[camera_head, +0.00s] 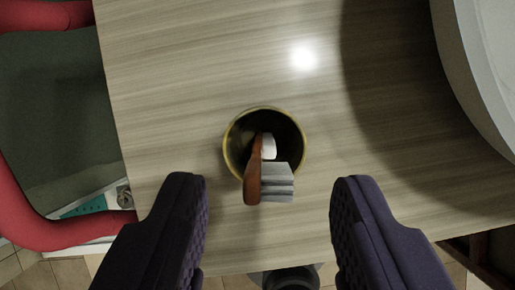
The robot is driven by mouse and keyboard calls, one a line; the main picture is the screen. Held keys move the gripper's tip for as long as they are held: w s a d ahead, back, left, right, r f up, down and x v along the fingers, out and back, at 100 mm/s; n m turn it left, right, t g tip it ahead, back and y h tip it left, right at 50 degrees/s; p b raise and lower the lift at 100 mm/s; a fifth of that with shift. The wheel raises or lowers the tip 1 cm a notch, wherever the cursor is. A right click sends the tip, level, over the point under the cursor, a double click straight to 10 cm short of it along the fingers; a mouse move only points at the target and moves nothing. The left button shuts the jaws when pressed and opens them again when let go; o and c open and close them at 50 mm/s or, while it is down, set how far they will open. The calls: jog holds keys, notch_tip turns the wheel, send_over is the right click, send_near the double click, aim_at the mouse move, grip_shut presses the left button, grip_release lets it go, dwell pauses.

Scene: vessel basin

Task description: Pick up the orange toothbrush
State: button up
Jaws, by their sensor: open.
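The orange toothbrush (253,180) stands in a dark cup with a yellow rim (228,150) on the wooden counter. Its brown-orange head and grey bristles stick out over the near rim, with the bristles facing right. A small white part (268,146) shows inside the cup beside it; I cannot tell what it belongs to. The lower handle is hidden in the cup. My gripper (270,185) is open, with one dark finger on each side of the picture. The brush head shows between the two fingertips, touching neither.
The wooden counter (210,60) is mostly bare around the cup. A large white vessel basin (480,60) stands at the upper right and casts a dark shadow. Thick red tubing (40,225) borders the left, beyond the counter's edge. A dark round object (290,278) shows at the bottom.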

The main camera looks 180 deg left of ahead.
aim_at(266, 149)
jog(key=b+x, duration=0.1)
jog(key=x, duration=0.3)
jog(key=shift+w+a+f, duration=0.1)
jog(key=shift+f, duration=0.05)
jog(key=shift+c, duration=0.8)
grip_shut()
